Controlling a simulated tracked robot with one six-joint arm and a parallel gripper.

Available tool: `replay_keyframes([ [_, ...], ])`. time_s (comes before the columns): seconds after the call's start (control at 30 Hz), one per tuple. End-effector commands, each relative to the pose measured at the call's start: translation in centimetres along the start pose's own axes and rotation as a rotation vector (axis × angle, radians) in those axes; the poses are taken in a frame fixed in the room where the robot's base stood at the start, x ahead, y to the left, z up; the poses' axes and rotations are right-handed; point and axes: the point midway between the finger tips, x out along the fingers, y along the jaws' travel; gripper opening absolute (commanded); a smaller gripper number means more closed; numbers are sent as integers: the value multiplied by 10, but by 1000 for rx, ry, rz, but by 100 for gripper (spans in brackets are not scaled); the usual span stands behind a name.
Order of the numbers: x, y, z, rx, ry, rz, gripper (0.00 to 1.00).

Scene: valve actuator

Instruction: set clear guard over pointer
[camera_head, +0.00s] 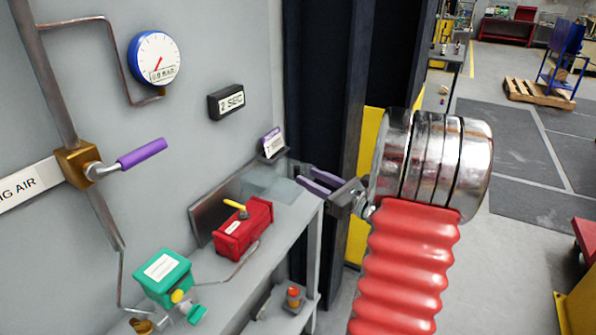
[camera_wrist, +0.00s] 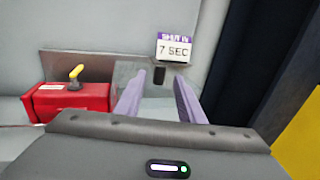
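The yellow pointer (camera_head: 235,205) stands on top of the red actuator (camera_head: 243,230) on the grey shelf. Both also show at the left of the wrist view, the pointer (camera_wrist: 76,71) above the red body (camera_wrist: 70,98). The clear guard (camera_head: 268,188) is a faint see-through shape on the shelf, behind and right of the actuator, hard to outline. My gripper (camera_head: 302,175) has two purple fingers, spread apart, at the guard's right end. In the wrist view the fingers (camera_wrist: 160,80) are apart with part of the clear shape around their tips; contact cannot be told.
A small tag stand (camera_head: 271,142) is behind the guard, by the wall. A green box (camera_head: 163,277) with a yellow knob is at the shelf's near left. A purple-handled valve (camera_head: 140,154) sticks out from the wall. A dark post (camera_head: 320,90) stands right of the shelf.

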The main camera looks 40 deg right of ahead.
Motion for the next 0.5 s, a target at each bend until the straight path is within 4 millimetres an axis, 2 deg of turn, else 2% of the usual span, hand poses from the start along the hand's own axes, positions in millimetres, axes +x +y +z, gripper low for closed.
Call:
replay_keyframes([
  [0.3, 47, 1, 0, 0, -1, 2, 35],
  [0.5, 60, 1, 0, 0, 0, 1, 35],
])
